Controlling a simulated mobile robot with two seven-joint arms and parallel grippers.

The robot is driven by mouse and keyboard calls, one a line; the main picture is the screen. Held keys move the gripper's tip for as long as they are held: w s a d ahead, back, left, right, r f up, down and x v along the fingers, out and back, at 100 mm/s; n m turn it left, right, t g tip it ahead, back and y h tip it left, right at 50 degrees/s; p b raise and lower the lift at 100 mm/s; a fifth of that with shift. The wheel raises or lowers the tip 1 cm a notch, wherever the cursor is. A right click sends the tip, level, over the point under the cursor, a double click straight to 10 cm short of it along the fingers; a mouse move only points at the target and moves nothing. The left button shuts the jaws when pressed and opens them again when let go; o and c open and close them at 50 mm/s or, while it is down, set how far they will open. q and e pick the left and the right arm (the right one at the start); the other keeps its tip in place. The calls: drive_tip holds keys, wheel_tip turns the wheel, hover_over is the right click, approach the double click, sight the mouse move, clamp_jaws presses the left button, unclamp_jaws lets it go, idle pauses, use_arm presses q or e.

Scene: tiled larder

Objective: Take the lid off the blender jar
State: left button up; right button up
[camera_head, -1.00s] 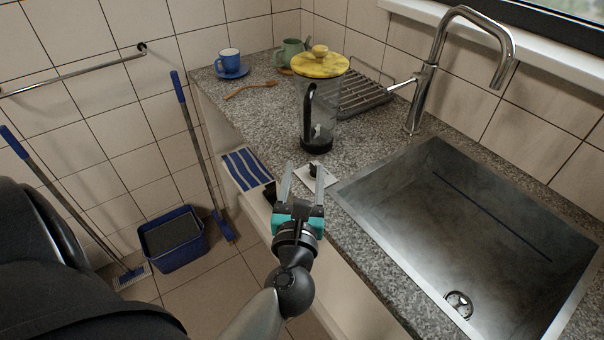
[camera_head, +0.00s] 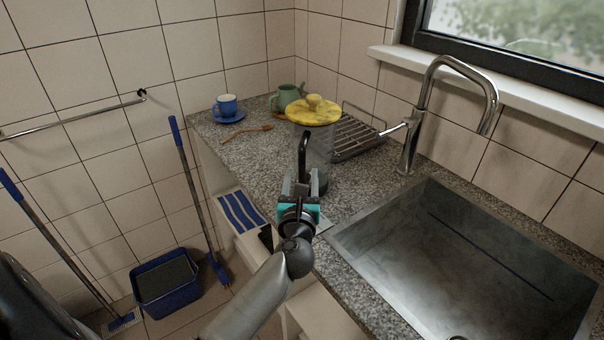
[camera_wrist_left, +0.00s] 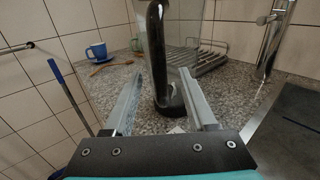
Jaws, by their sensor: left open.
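The blender jar (camera_head: 319,150) stands upright on the granite counter, clear-walled with a black handle (camera_head: 304,150). Its yellow lid (camera_head: 313,112) with a round knob sits on top. My left gripper (camera_head: 301,178) is open and empty, low in front of the jar and well below the lid. In the left wrist view the open fingers (camera_wrist_left: 163,98) point toward the jar, with its black handle (camera_wrist_left: 156,50) showing between them. Whether they touch the jar is unclear. The lid is out of the wrist view. My right gripper is not in view.
A blue mug on a saucer (camera_head: 227,107), a wooden spoon (camera_head: 246,132) and a green mug (camera_head: 286,97) stand behind, left of the jar. A wire rack (camera_head: 356,137) is behind it. The tap (camera_head: 419,110) and sink (camera_head: 450,250) are to the right. A striped cloth (camera_head: 240,211) hangs at the front.

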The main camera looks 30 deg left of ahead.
use_arm(q)
drive_tip(key=shift+x, duration=0.85)
clamp_jaws()
idle(0.8)
unclamp_jaws()
